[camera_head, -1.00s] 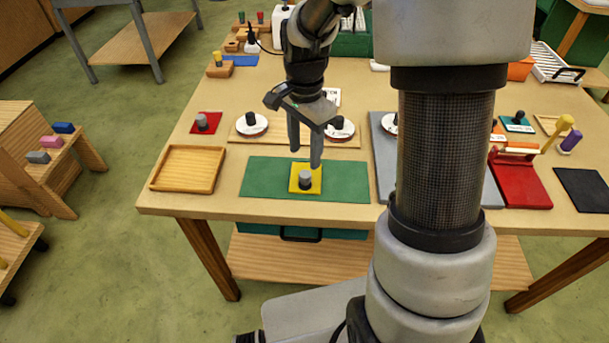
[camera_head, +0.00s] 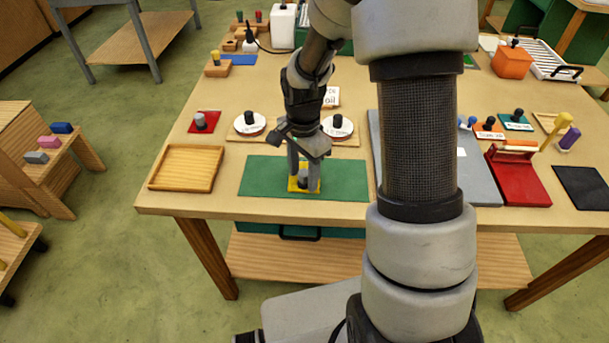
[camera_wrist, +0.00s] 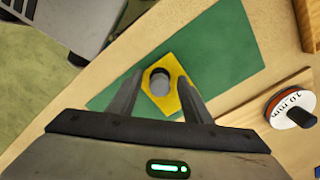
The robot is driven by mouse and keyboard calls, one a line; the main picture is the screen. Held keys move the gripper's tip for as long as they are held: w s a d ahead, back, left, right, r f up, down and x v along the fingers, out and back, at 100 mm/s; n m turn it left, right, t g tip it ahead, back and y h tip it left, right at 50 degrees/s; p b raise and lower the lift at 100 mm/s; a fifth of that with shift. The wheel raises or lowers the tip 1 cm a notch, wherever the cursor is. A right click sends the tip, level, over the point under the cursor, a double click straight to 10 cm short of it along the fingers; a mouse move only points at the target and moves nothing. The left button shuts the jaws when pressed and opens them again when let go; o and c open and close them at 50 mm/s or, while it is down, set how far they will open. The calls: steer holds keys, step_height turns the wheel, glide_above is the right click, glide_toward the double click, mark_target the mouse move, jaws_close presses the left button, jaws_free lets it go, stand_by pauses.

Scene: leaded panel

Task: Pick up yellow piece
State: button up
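My gripper (camera_head: 304,185) is open and low over the piece, with one finger on either side of the knob. In the wrist view my gripper (camera_wrist: 160,98) shows a gap between each finger and the knob. The fingers partly hide the piece in the head view.
An empty wooden tray (camera_head: 187,168) stands left of the mat. A red square with a grey knob (camera_head: 202,121) lies behind the tray. Two labelled white discs (camera_head: 249,124) (camera_head: 337,126) sit behind the mat. A grey board (camera_head: 476,165) is to the right.

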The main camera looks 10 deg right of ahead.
steer(key=c, duration=0.9)
step_height(320, 180, up, 10)
steer(key=shift+r, duration=0.1)
steer(key=shift+c, duration=0.2)
steer(key=shift+o, duration=0.8)
steer(key=shift+c, duration=0.8)
